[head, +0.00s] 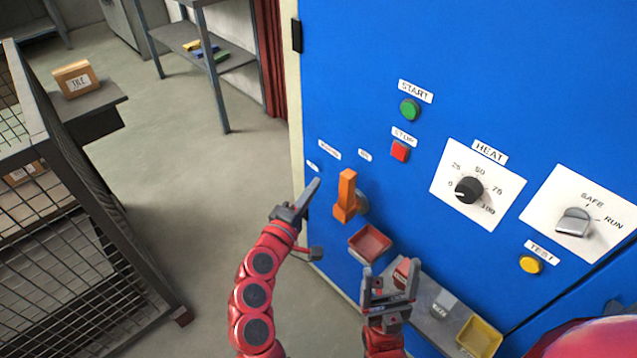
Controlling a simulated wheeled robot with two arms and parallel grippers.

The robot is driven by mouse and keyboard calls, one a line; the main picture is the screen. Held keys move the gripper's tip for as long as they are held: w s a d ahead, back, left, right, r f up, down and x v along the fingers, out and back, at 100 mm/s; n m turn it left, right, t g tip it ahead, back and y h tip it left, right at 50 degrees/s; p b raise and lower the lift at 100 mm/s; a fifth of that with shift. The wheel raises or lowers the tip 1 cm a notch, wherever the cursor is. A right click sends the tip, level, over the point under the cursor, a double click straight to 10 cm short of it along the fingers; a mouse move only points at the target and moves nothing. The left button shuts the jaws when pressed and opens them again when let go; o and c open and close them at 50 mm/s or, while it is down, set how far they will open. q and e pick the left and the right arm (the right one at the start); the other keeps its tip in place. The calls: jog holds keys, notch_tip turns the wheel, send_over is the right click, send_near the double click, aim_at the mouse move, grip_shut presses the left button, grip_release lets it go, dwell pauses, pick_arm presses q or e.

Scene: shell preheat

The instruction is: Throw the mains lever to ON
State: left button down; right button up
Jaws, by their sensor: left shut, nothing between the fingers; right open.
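The orange mains lever (346,196) sticks out from the blue panel (395,60) on a grey hub. Its handle points roughly upward in the picture, below small white labels. The ON label (365,154) is up and to the right of the handle, and the mains label (329,149) is up and to the left. The label print is too small to read surely. My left gripper (314,185) is shut and empty, just left of the lever, with a visible gap to it. My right gripper (390,274) is open and empty, below and right of the lever.
A green start button (409,109), red stop button (400,151), heat dial (468,190), safe/run switch (573,222) and yellow test button (531,264) sit right of the lever. A red tray (370,243) is below it. A mesh cage (95,215) stands left; floor between is clear.

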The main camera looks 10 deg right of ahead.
pick_arm(q)
jog(key=v, duration=0.7)
jog(key=shift+d+r, duration=0.2)
jog(key=shift+s, duration=0.1)
